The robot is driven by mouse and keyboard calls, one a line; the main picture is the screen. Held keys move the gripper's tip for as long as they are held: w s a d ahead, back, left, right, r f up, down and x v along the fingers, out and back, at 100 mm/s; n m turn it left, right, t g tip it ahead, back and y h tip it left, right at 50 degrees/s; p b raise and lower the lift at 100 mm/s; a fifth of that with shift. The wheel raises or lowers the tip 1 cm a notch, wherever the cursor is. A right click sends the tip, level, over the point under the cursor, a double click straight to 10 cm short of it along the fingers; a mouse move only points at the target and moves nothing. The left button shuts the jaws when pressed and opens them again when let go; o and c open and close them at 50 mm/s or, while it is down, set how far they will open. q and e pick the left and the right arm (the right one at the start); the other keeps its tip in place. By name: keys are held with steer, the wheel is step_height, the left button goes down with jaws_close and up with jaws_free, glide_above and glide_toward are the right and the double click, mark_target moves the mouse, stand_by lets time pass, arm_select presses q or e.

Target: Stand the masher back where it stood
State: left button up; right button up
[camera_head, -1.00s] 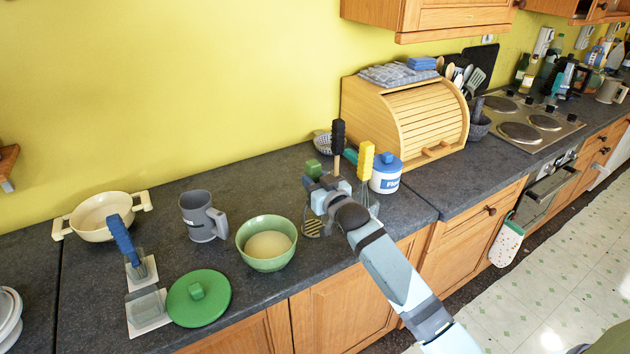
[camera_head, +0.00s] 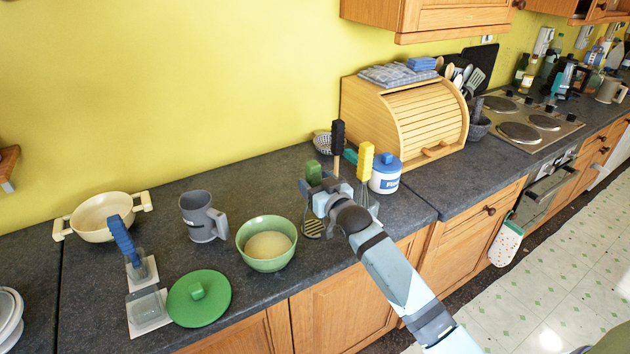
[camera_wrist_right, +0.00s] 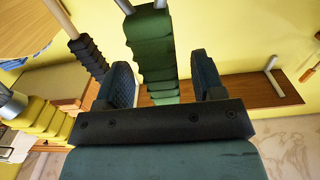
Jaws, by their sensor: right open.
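The masher has a green handle (camera_head: 313,173) and a slotted grey-brown head (camera_head: 313,228) that is low, at the counter by the green bowl. It looks upright; my arm hides part of its shaft. My right gripper (camera_head: 326,174) is open around the handle. In the right wrist view the green handle (camera_wrist_right: 152,50) passes between the two spread fingers, with a gap showing on at least one side. My left gripper is not in view.
A black-handled tool (camera_head: 338,136) and a yellow-handled whisk (camera_head: 365,160) stand close behind and right. A flour jar (camera_head: 386,175) and a bread bin (camera_head: 400,110) are beyond. The green bowl (camera_head: 267,258) is at left, with a grey mug (camera_head: 203,216) and green lid (camera_head: 198,309).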

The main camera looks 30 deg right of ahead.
steer(key=s+p, duration=0.3)
steer(key=s, duration=0.4)
steer(key=shift+s, duration=0.15)
stand_by(1.1)
steer(key=s+b, duration=0.2)
steer(key=s, duration=1.1)
steer(key=s+a+f+n+g+y+p, duration=0.1)
steer(key=s+a+f+g, duration=0.2)
steer(key=s+a+f, duration=0.4)
steer(key=s+a+f+n+g+y+p, duration=0.1)
steer(key=s+a+f+g, duration=0.3)
steer(key=f, duration=0.9)
steer(key=s+a, duration=0.3)
steer(key=s, duration=0.1)
steer(key=shift+a+f+n+y, duration=0.15)
steer(key=shift+f+n+y, duration=0.1)
steer(key=shift+n+y, duration=0.15)
